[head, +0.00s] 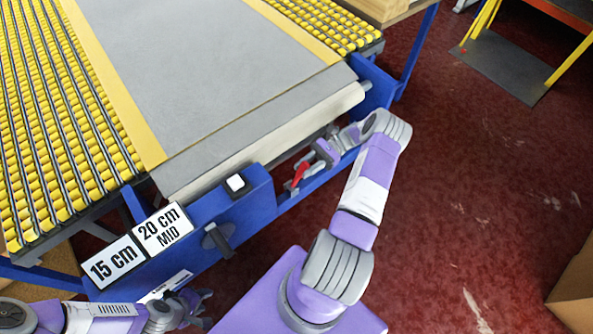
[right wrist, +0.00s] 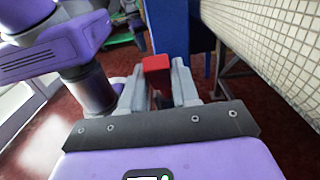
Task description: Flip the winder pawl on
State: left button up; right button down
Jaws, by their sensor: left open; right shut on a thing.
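The winder pawl is a red lever (head: 299,175) on the blue frame, below the front edge of the grey rug. My right gripper (head: 314,160) is at this lever. In the right wrist view, the red end of the pawl (right wrist: 157,67) sits between the two fingers of my right gripper (right wrist: 158,88), which is shut on it. The lower part of the pawl is hidden by the fingers and the gripper body. My left gripper (head: 200,304) is low at the bottom of the head view, open, in front of the blue panel and away from the pawl.
The blue front panel (head: 262,192) carries a white button (head: 236,183), a dark knob (head: 217,238) and signs reading 15 cm (head: 113,262) and 20 cm MID (head: 163,229). Yellow rollers (head: 50,130) flank the rug (head: 200,65). The red floor (head: 460,190) to the right is mostly clear.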

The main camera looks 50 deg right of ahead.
jog(key=shift+f, duration=0.15)
dwell(0.4)
jog(key=c, duration=0.9)
grip_release()
jog(key=shift+d, duration=0.1)
notch_tip(320, 180, up, 10)
jog(key=p, duration=0.3)
jog(key=shift+p, duration=0.3)
